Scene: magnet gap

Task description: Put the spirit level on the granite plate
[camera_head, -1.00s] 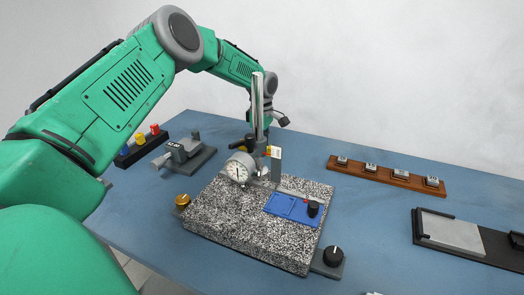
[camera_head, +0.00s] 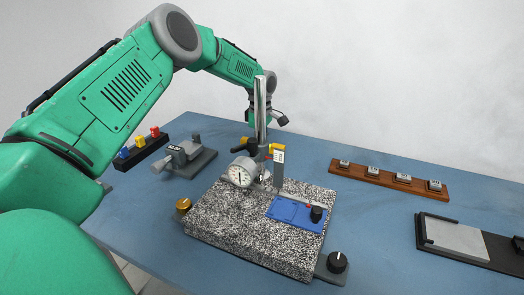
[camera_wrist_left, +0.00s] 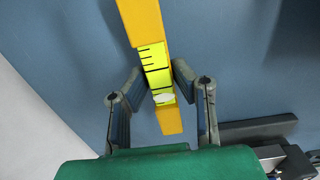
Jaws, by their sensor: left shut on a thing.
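The spirit level (camera_wrist_left: 143,22) is a yellow-orange bar with a bright yellow, black-marked section and a pale patch. In the left wrist view my left gripper (camera_wrist_left: 160,82) is shut on it, one finger on each side, above blue table surface. In the head view my left gripper is mostly hidden behind the upright post; a yellow-orange bit beside the post (camera_head: 248,144) appears to be part of the level. The granite plate (camera_head: 225,228) is a black-and-white speckled slab at the table's middle, nearer than the gripper. My right gripper is not in view.
On the plate stand the post (camera_head: 260,105) with a dial gauge (camera_head: 240,173) and a blue tray (camera_head: 284,209) with a black knob. A vise-like tool (camera_head: 185,155) and coloured blocks (camera_head: 139,147) are left; a wooden rack (camera_head: 380,180) and grey slab (camera_head: 455,237) are right. The plate's near-left part is clear.

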